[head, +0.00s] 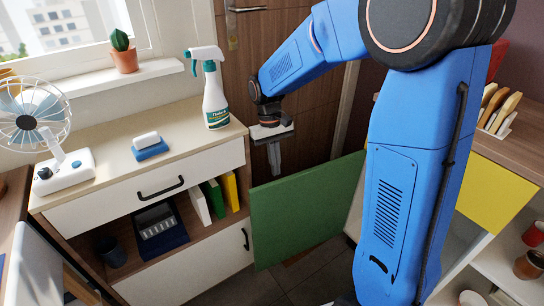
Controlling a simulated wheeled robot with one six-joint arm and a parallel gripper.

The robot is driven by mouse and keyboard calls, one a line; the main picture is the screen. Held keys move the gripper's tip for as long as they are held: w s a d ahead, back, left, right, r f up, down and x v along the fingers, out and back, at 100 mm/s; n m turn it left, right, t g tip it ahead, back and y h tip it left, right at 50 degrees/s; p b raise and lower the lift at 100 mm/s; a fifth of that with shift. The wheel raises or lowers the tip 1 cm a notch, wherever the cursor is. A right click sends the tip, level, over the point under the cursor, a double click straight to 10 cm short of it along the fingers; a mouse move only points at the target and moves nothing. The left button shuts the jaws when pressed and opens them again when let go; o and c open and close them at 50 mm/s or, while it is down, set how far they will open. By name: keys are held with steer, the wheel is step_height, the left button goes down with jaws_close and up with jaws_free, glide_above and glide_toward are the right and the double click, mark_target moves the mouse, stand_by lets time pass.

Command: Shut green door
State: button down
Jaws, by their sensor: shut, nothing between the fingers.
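The green door (305,212) stands open as a flat panel in the middle of the head view, between the white cabinet on the left and my blue arm. Its right end reaches toward my arm, and I cannot see its hinge. My gripper (274,172) points down with its fingers together and empty. The fingertips appear right at the door's top edge, near its left corner. I cannot tell whether they touch it or are partly behind it.
The left cabinet (150,205) holds a spray bottle (215,100), sponge (149,147) and fan (45,130) on top. A brown door (330,110) stands behind. On the right are a yellow panel (495,190) and open shelves with cups. Dark floor (240,288) shows in front.

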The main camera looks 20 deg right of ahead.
steer(key=shift+s+d, duration=0.15)
steer(key=shift+s, duration=0.8)
